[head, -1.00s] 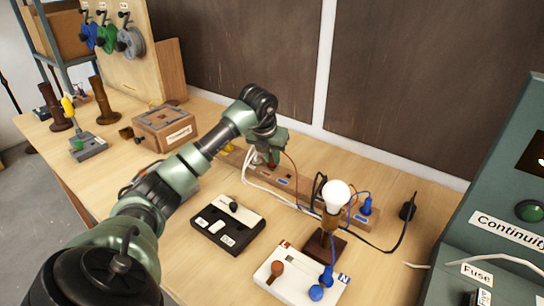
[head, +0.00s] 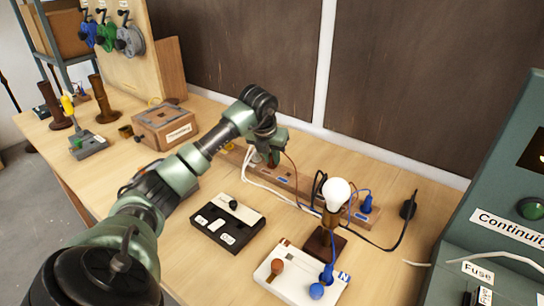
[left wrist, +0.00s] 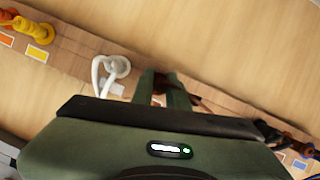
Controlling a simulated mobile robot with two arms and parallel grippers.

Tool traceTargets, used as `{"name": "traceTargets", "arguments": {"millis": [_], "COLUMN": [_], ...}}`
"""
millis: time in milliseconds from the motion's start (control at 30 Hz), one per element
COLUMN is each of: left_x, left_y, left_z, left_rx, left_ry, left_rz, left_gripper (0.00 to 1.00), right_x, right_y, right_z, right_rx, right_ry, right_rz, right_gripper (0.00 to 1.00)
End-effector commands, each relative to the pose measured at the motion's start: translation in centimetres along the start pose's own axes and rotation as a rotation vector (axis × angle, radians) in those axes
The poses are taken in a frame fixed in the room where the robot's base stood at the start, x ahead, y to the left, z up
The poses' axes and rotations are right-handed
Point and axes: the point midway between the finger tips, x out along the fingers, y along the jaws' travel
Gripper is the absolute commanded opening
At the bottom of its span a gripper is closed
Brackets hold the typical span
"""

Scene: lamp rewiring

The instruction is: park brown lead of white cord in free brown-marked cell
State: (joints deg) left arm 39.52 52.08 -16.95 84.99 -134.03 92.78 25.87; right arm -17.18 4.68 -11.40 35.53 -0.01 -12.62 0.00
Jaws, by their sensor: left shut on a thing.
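My left gripper (head: 271,163) is shut at the long wooden strip (head: 305,188) near the back of the table. In the left wrist view its fingers (left wrist: 166,90) point down over the strip, with a small brown lead end (left wrist: 160,84) between them. The white cord (head: 253,176) runs from beside the gripper across the table toward the lamp. It also shows in the left wrist view as a white loop (left wrist: 108,70) left of the fingers. The gripper hides the cell beneath it, so I cannot tell whether the lead is seated. My right gripper is out of view.
A lamp with a white bulb (head: 337,191) stands right of the gripper. A black and white box (head: 228,222) and a white switch plate (head: 291,274) lie in front. A yellow plug (left wrist: 34,31) sits at the strip's left. A wooden box (head: 165,127) stands left.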

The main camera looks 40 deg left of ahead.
Motion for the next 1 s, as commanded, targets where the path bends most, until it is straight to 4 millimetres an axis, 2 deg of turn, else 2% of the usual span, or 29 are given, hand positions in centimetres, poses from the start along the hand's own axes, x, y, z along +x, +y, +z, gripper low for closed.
{"name": "traceTargets", "arguments": {"millis": [233,267,300,333,367,733,867,1000], "left_x": [0.3,0.3,0.3,0.3,0.3,-0.1,-1.9,-4.4], "left_y": [0.0,0.0,0.0,0.0,0.0,0.0,0.1,0.1], "left_z": [-0.1,-0.1,-0.1,-0.1,-0.1,-0.1,0.0,0.0], "left_rx": [0.000,0.000,0.000,0.000,0.000,0.000,0.001,0.001], "left_ry": [0.000,0.000,0.000,0.000,0.000,-0.002,-0.005,-0.005], "left_rz": [0.000,0.000,0.000,0.000,0.000,0.000,0.000,0.000], "left_gripper": [0.00,0.18,0.29,0.37,0.40,0.40,0.40,0.40], "right_x": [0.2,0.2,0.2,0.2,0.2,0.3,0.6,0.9], "right_y": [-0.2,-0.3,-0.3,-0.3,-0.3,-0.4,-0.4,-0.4], "right_z": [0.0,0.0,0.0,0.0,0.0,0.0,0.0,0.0], "right_rx": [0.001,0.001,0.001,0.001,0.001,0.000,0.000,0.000], "right_ry": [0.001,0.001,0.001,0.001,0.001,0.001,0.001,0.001], "right_rz": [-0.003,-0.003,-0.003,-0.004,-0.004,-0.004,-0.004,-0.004], "right_gripper": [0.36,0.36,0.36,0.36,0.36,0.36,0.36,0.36]}}
